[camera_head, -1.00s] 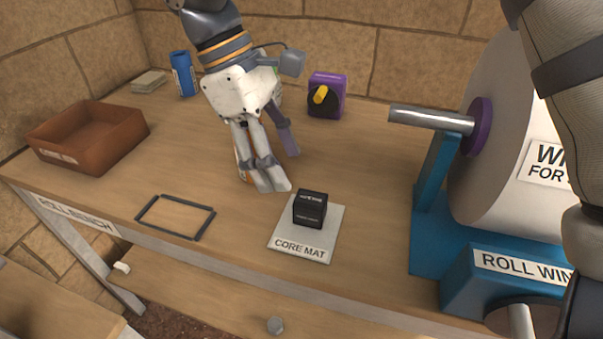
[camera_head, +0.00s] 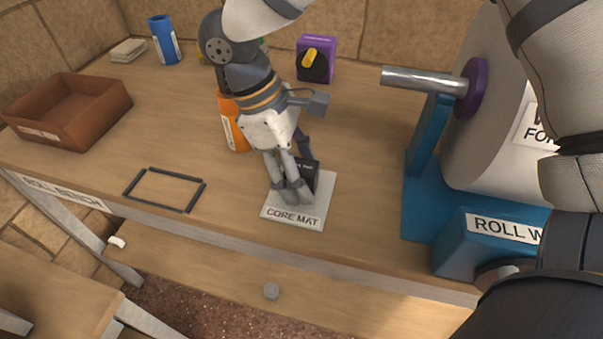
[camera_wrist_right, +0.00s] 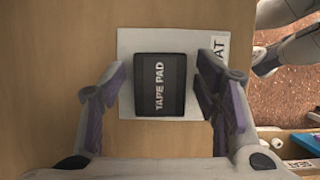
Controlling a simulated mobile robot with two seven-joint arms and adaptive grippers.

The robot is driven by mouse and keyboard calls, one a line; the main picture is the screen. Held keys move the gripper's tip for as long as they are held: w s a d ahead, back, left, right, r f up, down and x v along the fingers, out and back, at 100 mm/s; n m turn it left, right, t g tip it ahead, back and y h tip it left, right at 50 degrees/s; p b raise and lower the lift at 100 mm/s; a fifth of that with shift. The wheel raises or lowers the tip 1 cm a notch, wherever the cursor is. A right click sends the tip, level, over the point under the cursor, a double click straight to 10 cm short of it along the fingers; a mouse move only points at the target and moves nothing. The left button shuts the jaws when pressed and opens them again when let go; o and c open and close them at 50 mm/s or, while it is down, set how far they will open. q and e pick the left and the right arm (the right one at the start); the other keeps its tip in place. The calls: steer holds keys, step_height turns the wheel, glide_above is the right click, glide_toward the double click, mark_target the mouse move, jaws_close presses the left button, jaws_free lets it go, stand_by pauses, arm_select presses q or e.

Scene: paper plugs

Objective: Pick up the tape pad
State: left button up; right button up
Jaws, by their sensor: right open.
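The tape pad (camera_head: 309,174) is a small black block on the pale grey core mat (camera_head: 321,203). In the right wrist view its label reads TAPE PAD (camera_wrist_right: 160,85), and bare core mat (camera_wrist_right: 160,40) shows around it. My right gripper (camera_head: 292,191) points down over the mat and partly hides the pad in the head view. In the right wrist view my right gripper (camera_wrist_right: 158,90) is open, with one finger on each side of the pad and small gaps between. My left gripper is not in view.
A black rectangular frame outline (camera_head: 165,190) lies to the left of the mat. An orange bottle (camera_head: 232,122) stands behind my right gripper. A brown tray (camera_head: 68,112) is at the left. The blue roll winder (camera_head: 425,205) stands to the right. The bench's front edge is close.

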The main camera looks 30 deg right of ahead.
mark_target(307, 167)
steer(key=c, duration=1.3)
step_height(307, 167, up, 4)
steer(key=shift+w+f, duration=0.1)
arm_select(q)
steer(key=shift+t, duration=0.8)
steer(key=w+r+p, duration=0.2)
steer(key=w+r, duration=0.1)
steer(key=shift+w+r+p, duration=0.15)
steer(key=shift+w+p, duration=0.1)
steer(key=shift+p, duration=0.05)
arm_select(e)
steer(key=s+a+r, duration=0.4)
steer(key=s+a, duration=0.1)
steer(key=s+a+r, duration=0.4)
steer(key=s+r, duration=0.1)
steer(key=shift+s+a+r, duration=0.15)
steer(key=shift+s+a, duration=0.05)
steer(key=shift+a, duration=0.15)
